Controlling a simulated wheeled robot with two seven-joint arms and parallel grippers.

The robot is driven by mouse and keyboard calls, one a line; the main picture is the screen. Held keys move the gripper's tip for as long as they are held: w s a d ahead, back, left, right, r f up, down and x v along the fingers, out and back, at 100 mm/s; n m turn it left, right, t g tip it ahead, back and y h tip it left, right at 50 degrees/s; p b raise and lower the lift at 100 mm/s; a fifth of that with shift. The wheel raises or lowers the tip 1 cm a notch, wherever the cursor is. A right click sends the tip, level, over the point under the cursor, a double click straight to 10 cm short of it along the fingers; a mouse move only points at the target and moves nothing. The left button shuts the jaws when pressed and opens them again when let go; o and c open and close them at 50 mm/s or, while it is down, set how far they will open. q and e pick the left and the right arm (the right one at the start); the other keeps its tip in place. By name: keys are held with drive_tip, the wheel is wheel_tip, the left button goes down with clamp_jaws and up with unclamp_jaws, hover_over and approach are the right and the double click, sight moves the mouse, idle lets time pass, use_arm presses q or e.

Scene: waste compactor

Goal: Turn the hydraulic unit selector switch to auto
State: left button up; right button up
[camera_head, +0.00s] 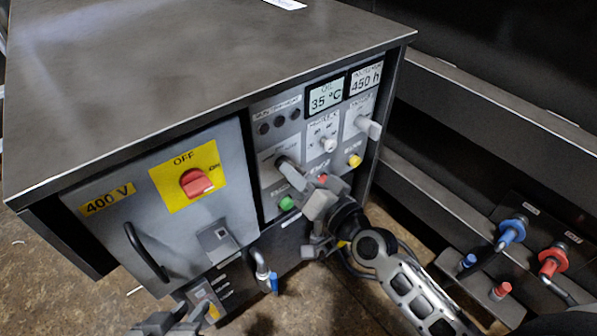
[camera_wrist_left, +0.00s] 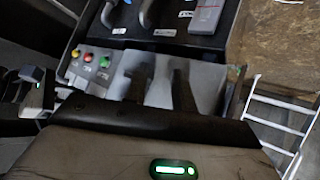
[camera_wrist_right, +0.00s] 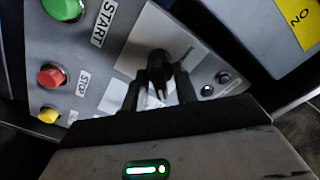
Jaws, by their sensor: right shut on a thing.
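The hydraulic unit (camera_head: 229,172) is a grey cabinet with a control panel on its front. Its selector switch (camera_head: 283,161) is on a pale plate above the green button; in the right wrist view its dark knob (camera_wrist_right: 160,66) sits between the fingers. My right gripper (camera_head: 297,179) is shut on this knob, and hides part of it and its labels in the head view. I cannot read the switch position. My left gripper (camera_head: 172,322) is low at the bottom edge, away from the switch; in the left wrist view its fingers (camera_wrist_left: 160,85) stand apart and empty.
A green start button (camera_head: 287,203), a red stop button (camera_head: 323,178) and a yellow button (camera_head: 354,160) are close to the switch. Another grey switch (camera_head: 369,126) is at the panel's right. A red main switch (camera_head: 196,182) reads OFF. Blue (camera_head: 512,231) and red (camera_head: 552,262) couplings stand at right.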

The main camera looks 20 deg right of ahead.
drive_tip(key=shift+m, duration=0.3)
drive_tip(key=o, duration=0.6)
drive_tip(key=shift+s, duration=0.1)
drive_tip(key=shift+s+d, duration=0.15)
drive_tip(key=shift+s, duration=0.15)
drive_tip(key=v, duration=1.5)
drive_tip(key=shift+r, duration=0.1)
